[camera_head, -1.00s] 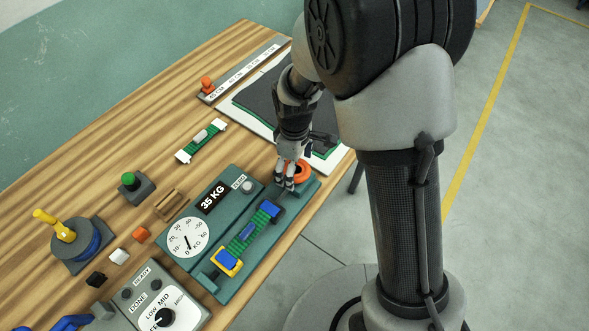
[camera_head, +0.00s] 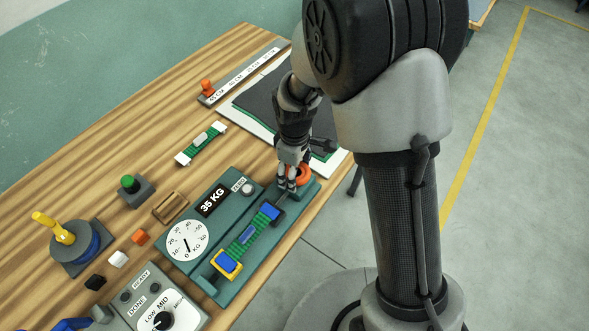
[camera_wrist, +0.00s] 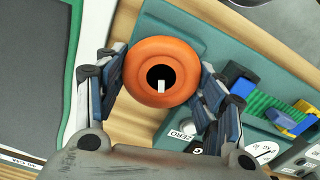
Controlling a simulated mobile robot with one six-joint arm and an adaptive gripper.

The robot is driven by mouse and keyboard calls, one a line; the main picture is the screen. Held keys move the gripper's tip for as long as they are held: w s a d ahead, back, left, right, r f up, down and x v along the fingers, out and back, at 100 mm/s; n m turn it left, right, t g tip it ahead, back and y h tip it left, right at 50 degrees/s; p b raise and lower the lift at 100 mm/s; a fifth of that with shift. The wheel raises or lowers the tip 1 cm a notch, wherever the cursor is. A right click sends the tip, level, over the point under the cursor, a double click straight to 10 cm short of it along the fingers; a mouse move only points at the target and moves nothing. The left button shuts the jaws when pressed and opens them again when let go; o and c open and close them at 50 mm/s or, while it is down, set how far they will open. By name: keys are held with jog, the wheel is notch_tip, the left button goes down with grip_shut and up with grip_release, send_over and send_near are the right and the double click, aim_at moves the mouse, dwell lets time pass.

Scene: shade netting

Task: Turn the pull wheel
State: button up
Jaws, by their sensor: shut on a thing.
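The pull wheel (camera_wrist: 163,50) is a thick orange ring with a dark centre and a small white mark inside it. It stands at the far right end of the green tester base (camera_head: 236,278); in the head view the wheel (camera_head: 305,174) is partly hidden by my gripper. My gripper (camera_head: 288,187) is shut on the wheel, one finger on each side of the rim in the wrist view. A green strap (camera_head: 254,225) with blue and yellow clamps lies along the base. A round dial (camera_head: 183,246) has its needle near 0, and a sign reads 35 KG.
Beside the dial is a ZERO button (camera_head: 248,188). A control box (camera_head: 141,306) with a knob, a yellow-handled reel (camera_head: 98,247), a green button (camera_head: 129,181) and another strap (camera_head: 201,143) are on the bench. A dark sheet (camera_head: 262,106) lies behind my arm.

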jog(key=shift+c, duration=0.6)
jog(key=shift+m, duration=1.3)
jog(key=o, duration=1.1)
jog(key=shift+c, duration=0.2)
jog(key=shift+w, duration=0.1)
notch_tip(320, 180, up, 12)
